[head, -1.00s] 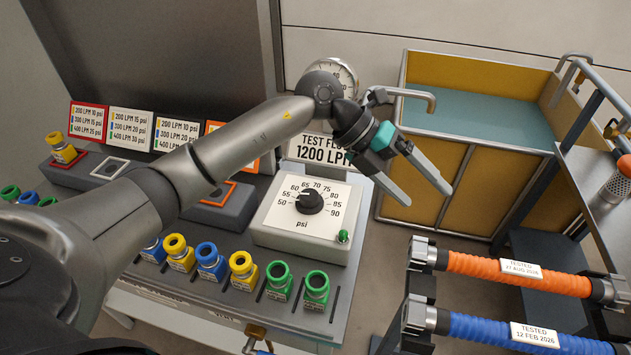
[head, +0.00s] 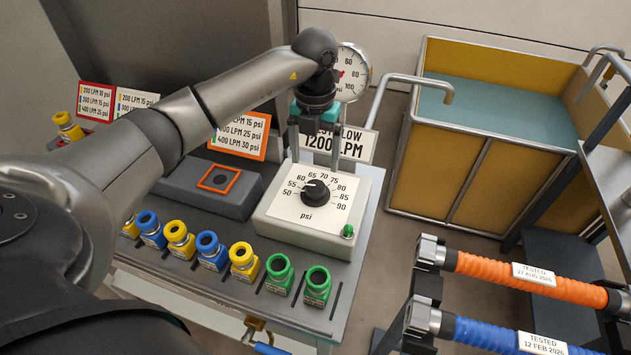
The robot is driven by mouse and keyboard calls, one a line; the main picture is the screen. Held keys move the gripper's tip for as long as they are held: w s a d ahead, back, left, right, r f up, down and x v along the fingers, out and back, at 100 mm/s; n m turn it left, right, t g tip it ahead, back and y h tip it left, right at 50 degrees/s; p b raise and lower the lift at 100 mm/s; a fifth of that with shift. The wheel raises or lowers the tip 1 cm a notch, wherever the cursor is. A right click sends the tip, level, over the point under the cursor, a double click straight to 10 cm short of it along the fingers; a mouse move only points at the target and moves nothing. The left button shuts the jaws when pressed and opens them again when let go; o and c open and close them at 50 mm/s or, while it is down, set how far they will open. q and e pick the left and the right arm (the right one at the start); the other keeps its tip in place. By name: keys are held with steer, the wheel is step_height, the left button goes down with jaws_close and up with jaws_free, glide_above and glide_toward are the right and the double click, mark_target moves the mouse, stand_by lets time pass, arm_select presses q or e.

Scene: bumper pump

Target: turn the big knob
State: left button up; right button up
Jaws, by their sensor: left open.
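The big black knob (head: 316,192) sits on a white dial plate marked from 50 to 90 psi, on top of a pale box (head: 279,235). Its white pointer mark is near 60. My left gripper (head: 316,160) is open and points down, just behind and above the knob as seen in the head view. Its two fingers are spread to either side, apart from the knob as far as I can tell. My right gripper does not show.
A small green button (head: 348,231) is on the box's front right corner. A round gauge (head: 352,71) and a "1200 LPM" sign (head: 350,146) stand behind. Yellow, blue and green fittings (head: 244,259) line the bench's front. Orange (head: 520,274) and blue (head: 490,334) hoses lie at right.

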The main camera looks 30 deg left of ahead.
mark_target(315, 185)
arm_select(q)
step_height(315, 185, down, 8)
steer(key=shift+r+b, duration=0.25)
steer(key=shift+b, duration=0.1)
steer(key=shift+c, duration=0.4)
steer(key=c, duration=1.3)
